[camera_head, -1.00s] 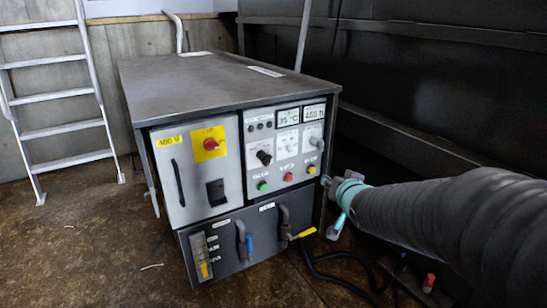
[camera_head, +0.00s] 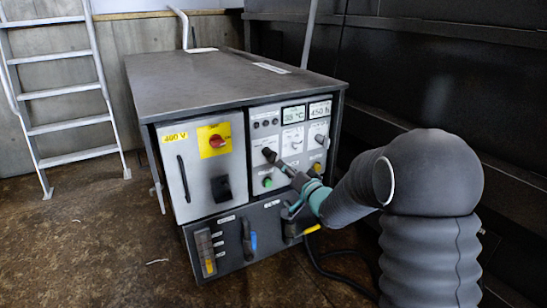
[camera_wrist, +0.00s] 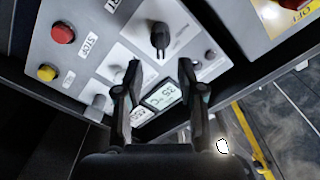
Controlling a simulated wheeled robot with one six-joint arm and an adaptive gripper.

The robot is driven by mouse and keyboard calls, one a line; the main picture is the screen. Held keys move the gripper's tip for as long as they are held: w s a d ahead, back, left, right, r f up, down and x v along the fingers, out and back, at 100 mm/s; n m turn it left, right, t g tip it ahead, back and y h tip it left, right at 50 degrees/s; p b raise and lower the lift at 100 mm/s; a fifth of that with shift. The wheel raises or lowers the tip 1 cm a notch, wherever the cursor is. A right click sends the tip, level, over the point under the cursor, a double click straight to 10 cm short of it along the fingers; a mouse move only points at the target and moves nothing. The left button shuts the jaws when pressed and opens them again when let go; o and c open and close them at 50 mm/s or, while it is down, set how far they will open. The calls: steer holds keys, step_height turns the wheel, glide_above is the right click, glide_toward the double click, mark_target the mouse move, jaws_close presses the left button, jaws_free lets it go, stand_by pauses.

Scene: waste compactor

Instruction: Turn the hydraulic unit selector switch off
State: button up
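The hydraulic unit (camera_head: 215,85) is a grey cabinet with a control panel on its front. A black selector knob (camera_head: 269,155) sits on the light panel above the green button; in the wrist view a black knob (camera_wrist: 160,38) shows just beyond my fingertips. My gripper (camera_head: 288,170) is in front of the panel, close to the knob at its lower right. In the wrist view my gripper (camera_wrist: 160,68) has its two dark fingers apart, with nothing between them. I cannot tell whether a fingertip touches the knob.
A red rotary switch (camera_head: 216,140) on a yellow plate is left of the panel. The panel also holds a green button (camera_head: 267,182), a red button (camera_wrist: 62,33), a yellow button (camera_wrist: 47,72) and two displays (camera_head: 293,115). A ladder (camera_head: 65,95) stands at left.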

mark_target(275, 159)
steer(key=x, duration=0.8)
steer(key=shift+w+a+p, duration=0.25)
steer(key=shift+p, duration=0.15)
jaws_close()
